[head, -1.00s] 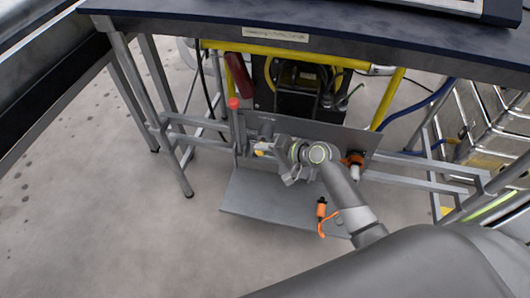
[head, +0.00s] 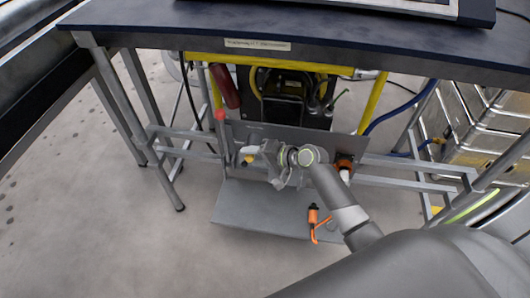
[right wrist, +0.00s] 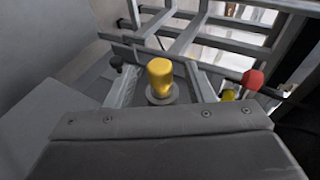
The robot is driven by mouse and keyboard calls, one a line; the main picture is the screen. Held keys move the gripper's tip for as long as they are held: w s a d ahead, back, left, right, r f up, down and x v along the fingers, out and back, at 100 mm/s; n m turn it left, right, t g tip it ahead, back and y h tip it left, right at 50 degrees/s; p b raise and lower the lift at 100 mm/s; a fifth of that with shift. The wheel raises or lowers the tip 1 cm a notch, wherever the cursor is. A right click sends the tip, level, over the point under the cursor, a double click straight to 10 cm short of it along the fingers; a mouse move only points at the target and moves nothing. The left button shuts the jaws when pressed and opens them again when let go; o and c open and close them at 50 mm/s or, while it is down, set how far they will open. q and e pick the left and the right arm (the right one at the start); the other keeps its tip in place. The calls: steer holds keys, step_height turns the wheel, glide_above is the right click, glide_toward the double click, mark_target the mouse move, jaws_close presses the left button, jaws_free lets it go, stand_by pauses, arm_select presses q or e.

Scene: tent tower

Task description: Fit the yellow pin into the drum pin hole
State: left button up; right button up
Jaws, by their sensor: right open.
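The yellow pin (right wrist: 160,72) shows as a rounded knob in the right wrist view. It stands in a round grey collar (right wrist: 162,97), and how deep it sits is hidden. In the head view, the pin (head: 248,159) is a small yellow spot at the front of the grey panel. My right gripper (right wrist: 161,78) is open, with one finger on each side of the pin and gaps showing. In the head view, my right gripper (head: 261,160) is at the panel's left part. The drum pin hole cannot be made out clearly. My left gripper is not in view.
A grey base plate (head: 255,207) lies below the upright panel (head: 330,143). An orange object (head: 313,215) with a cord lies on it. A red-tipped post (head: 220,116) stands left of the pin. The dark workbench (head: 290,30) overhangs; its legs and rails stand either side.

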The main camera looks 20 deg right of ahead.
arm_select(q)
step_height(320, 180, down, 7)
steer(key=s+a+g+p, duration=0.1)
steer(key=p, duration=0.2)
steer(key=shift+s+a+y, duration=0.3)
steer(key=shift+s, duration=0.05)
arm_select(e)
steer(key=v, duration=1.7)
steer(key=shift+s+d, duration=0.2)
